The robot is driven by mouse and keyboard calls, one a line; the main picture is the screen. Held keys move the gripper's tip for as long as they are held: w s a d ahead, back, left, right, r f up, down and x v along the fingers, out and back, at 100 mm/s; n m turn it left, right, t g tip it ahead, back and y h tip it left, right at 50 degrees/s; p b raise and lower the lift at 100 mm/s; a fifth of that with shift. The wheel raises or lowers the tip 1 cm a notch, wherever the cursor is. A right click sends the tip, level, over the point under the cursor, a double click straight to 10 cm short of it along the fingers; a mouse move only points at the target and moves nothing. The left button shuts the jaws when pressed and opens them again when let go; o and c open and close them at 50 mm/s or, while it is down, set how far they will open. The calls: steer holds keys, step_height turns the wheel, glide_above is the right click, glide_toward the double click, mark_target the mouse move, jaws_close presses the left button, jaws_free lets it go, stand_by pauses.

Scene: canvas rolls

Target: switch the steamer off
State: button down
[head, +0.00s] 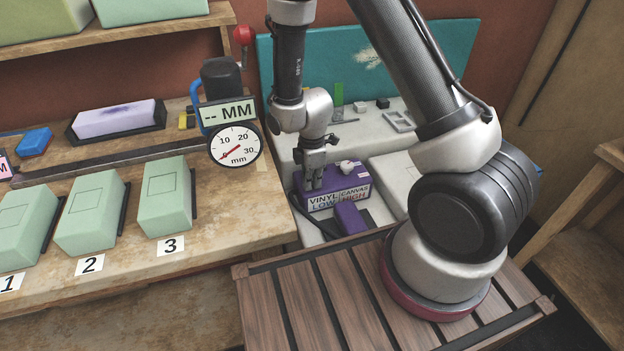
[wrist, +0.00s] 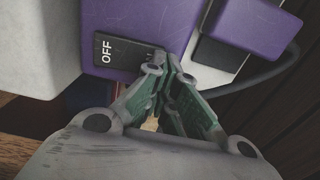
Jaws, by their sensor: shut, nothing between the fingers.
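The steamer is a purple box (head: 333,186) with a white label reading VINYL LOW and CANVAS HIGH, on the white bench right of the wooden table. It fills the upper middle of the wrist view (wrist: 130,15). A black switch plate (wrist: 122,52) marked OFF shows on it there. My gripper (head: 314,185) points down at the steamer's left top. In the wrist view my gripper's fingertips (wrist: 172,68) are shut and empty, at the right end of the switch plate. They hide part of the switch, so I cannot tell its position or whether they touch it.
A white knob (head: 346,167) sits on the steamer's top right. A purple handpiece (head: 351,217) lies in front. A dial gauge (head: 235,146) stands to the left. Green blocks (head: 166,197) numbered 1 to 3 line the wooden table. A teal panel (head: 330,60) stands behind.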

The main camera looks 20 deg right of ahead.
steer(key=shift+r, duration=0.8)
steer(key=shift+r, duration=0.15)
step_height(320, 180, up, 14)
steer(key=s, duration=0.2)
steer(key=shift+f, duration=0.2)
